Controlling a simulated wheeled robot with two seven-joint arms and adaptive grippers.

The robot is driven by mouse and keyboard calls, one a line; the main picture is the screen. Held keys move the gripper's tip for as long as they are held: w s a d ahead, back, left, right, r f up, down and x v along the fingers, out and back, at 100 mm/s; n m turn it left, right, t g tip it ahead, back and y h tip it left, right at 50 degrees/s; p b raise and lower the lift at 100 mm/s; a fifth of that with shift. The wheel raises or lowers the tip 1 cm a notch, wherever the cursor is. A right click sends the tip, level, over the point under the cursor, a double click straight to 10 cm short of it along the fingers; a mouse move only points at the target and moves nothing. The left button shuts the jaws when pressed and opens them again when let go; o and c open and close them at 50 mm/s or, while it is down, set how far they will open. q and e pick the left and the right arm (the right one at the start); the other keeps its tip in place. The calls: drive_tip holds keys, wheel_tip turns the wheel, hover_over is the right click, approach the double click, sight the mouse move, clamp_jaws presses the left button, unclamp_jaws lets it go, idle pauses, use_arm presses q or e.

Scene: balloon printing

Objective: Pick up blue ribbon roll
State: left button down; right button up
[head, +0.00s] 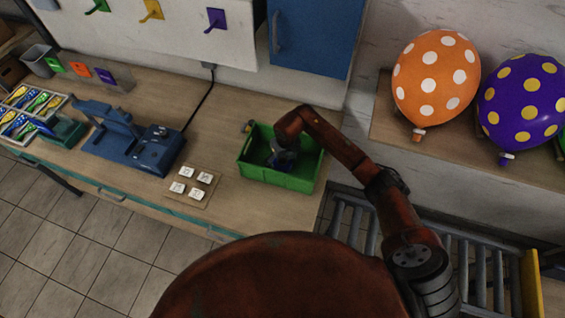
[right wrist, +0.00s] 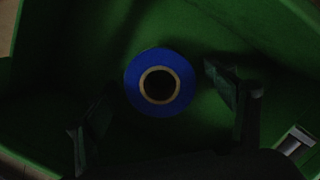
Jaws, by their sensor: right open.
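The blue ribbon roll (right wrist: 136,82) lies in the green bin, with its round face and pale core ring facing the right wrist camera. The green bin (head: 277,178) stands on the table in the head view; its green floor and walls (right wrist: 225,25) fill the right wrist view. My right gripper (head: 282,160) reaches down into the bin. In the right wrist view its two dark fingers (right wrist: 165,108) are spread apart, one on each side below the roll, with nothing between them that I can see held. In the head view the arm and gripper mostly hide the roll. My left gripper is not in view.
A blue machine (head: 130,145) and several white square pieces on a board (head: 200,200) lie left of the bin. An orange balloon (head: 418,85) and a purple balloon (head: 512,108) stand on the right shelf. A small pale object (right wrist: 294,140) sits at the bin's right side.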

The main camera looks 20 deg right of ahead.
drive_tip(key=shift+f, duration=0.15)
drive_tip(key=shift+c, duration=0.7)
drive_tip(key=c, duration=1.2)
